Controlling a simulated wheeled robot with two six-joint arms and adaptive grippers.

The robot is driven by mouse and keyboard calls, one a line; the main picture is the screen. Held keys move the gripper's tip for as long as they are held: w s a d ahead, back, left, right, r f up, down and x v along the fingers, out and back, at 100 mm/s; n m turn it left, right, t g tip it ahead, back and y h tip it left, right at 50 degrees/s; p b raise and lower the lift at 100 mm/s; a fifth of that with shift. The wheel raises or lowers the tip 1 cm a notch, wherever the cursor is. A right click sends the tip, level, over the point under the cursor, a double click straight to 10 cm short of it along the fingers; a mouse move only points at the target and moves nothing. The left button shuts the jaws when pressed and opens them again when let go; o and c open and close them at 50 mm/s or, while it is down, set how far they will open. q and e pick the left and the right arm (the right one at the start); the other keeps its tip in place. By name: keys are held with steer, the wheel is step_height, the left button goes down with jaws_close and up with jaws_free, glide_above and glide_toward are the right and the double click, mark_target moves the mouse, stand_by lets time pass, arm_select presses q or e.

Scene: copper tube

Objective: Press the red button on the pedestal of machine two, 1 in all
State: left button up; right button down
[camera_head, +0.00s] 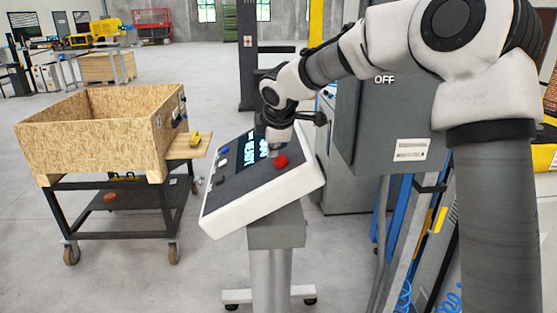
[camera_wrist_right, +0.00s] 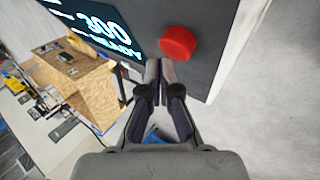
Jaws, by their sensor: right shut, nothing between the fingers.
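The red button (camera_head: 281,161) sits on the tilted dark panel of the white-framed control pedestal (camera_head: 262,205) in the head view. In the right wrist view the red button (camera_wrist_right: 178,43) is just above and right of the fingertips. My right gripper (camera_wrist_right: 159,66) is shut and empty, its tips over the panel close to the button. In the head view the right gripper (camera_head: 275,150) points down at the panel, just above and left of the button. I cannot tell whether the tips touch the panel. A display with blue-white text (camera_head: 251,148) is partly hidden by it. My left gripper is not seen.
A wooden crate (camera_head: 75,139) on a dark wheeled cart stands at the left. A grey cabinet (camera_head: 390,110) marked OFF stands behind my right arm. Blue hoses (camera_head: 405,297) hang at the lower right. The floor between the cart and the pedestal is clear.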

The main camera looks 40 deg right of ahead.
steer(key=shift+s+d+f+b, duration=0.1)
steer(key=shift+d+f+b, duration=0.05)
steer(key=shift+f+b, duration=0.15)
steer(key=shift+s+d+f+b, duration=0.1)
steer(key=shift+f+b, duration=0.05)
steer(key=shift+f, duration=0.2)
stand_by(0.8)
steer(key=shift+w+a+r+p, duration=0.15)
steer(key=shift+r+p, duration=0.3)
steer(key=shift+p, duration=0.15)
steer(key=shift+w+a+r+p, duration=0.1)
steer(key=shift+w+r+p, duration=0.05)
steer(key=shift+r+p, duration=0.35)
steer(key=shift+f, duration=0.15)
steer(key=r+p, duration=0.1)
steer(key=w+a+r+p, duration=0.1)
steer(key=r+p, duration=0.1)
steer(key=a+r+p, duration=0.1)
steer(key=p, duration=0.1)
steer(key=shift+w+a+r, duration=0.15)
steer(key=shift+r, duration=0.05)
